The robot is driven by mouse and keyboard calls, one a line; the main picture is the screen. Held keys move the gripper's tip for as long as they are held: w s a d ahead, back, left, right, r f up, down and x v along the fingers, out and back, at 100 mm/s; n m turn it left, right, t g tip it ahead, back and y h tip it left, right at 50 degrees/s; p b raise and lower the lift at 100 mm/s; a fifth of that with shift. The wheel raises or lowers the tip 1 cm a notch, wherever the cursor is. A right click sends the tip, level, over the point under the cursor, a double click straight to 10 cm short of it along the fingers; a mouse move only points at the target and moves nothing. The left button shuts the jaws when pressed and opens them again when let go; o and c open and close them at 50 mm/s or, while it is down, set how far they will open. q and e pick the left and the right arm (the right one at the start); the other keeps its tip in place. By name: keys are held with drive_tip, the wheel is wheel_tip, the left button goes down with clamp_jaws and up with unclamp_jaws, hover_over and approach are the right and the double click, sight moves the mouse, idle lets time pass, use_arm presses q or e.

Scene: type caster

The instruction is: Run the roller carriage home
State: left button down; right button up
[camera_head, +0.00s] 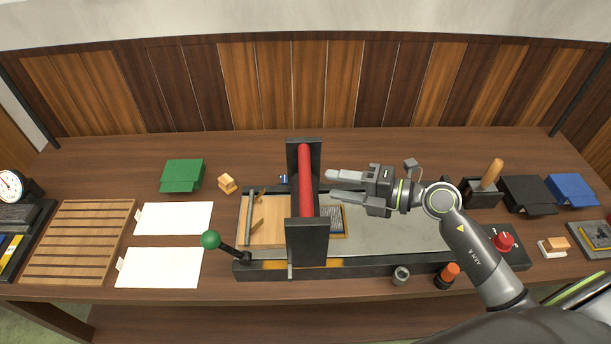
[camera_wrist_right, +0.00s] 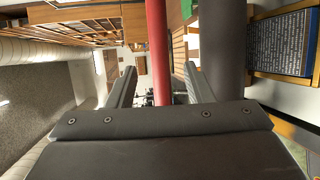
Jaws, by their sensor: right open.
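The roller carriage has two dark upright end plates (camera_head: 307,242) with a red roller (camera_head: 305,182) between them. It stands across the press bed (camera_head: 400,230), toward its left part. My right gripper (camera_head: 331,185) is open and empty, its fingers pointing left at the roller from just right of it. In the right wrist view the red roller (camera_wrist_right: 157,50) shows between the two fingers (camera_wrist_right: 160,88), with a dark bar beside it. I cannot tell whether the fingers touch the carriage. My left gripper is not in view.
A type block (camera_head: 337,221) lies on the bed right of the carriage, and a wooden board (camera_head: 262,232) to its left. A green-knobbed lever (camera_head: 210,240) stands at the bed's front left corner. Paper sheets (camera_head: 160,268) and a slatted rack (camera_head: 75,240) lie farther left. A red knob (camera_head: 502,242) is at right.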

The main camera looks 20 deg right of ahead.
sight(310, 178)
drive_tip(key=p+x, duration=0.1)
drive_tip(key=x, duration=0.6)
drive_tip(key=shift+r+p, duration=0.15)
drive_tip(key=shift+p, duration=0.2)
drive_tip(key=shift+w+a+f, duration=0.2)
drive_tip(key=shift+w+a, duration=0.1)
drive_tip(key=shift+a, duration=0.1)
drive_tip(key=shift+c, duration=0.4)
clamp_jaws()
